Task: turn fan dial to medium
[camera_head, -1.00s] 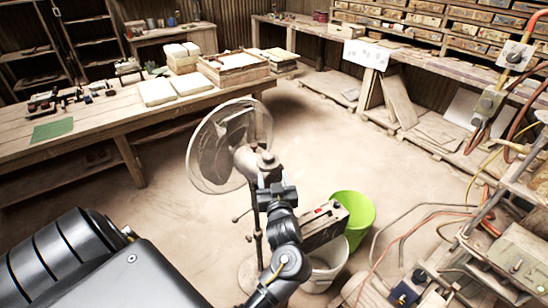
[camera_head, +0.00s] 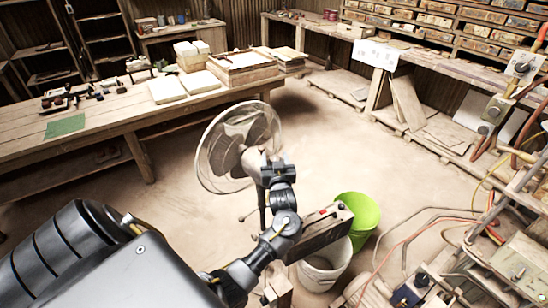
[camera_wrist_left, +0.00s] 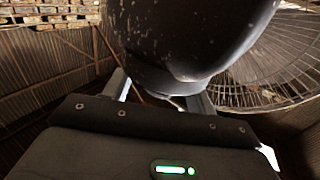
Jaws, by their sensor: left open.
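The standing fan (camera_head: 222,148) is in the middle of the head view, its round wire cage facing left. Its dark motor housing (camera_wrist_left: 190,40) fills the top of the left wrist view, with the cage (camera_wrist_left: 275,70) at the right. My left gripper (camera_head: 272,162) is at the back of the housing in the head view, where its fingers are hard to make out. In the wrist view the open left gripper (camera_wrist_left: 162,95) has its two pale fingers apart below the housing; contact is unclear. I cannot make out the dial. My right gripper is out of view.
A wooden workbench (camera_head: 110,125) is at the left. Hoses and equipment crowd the right. The floor behind the fan is clear.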

